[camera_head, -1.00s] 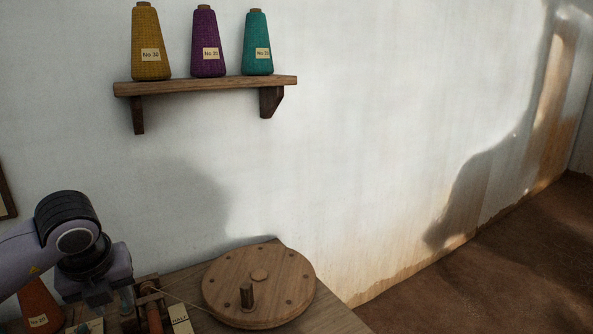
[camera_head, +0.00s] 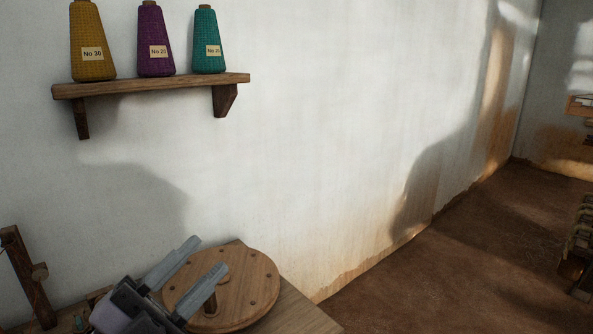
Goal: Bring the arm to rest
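My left gripper (camera_head: 209,268) is at the bottom left of the head view, with two grey fingers spread apart and pointing up and to the right. I see nothing between the fingers. It appears in front of the round wooden wheel (camera_head: 247,283) and covers part of it and of its upright peg (camera_head: 211,303). I cannot tell whether a finger touches the wheel. My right gripper is not in view.
The wheel lies on a wooden table (camera_head: 296,315). A wall shelf (camera_head: 150,86) above holds yellow (camera_head: 92,40), purple (camera_head: 155,40) and teal (camera_head: 207,42) thread cones. A wooden frame (camera_head: 27,275) stands at the left. Open earthen floor (camera_head: 450,255) lies to the right.

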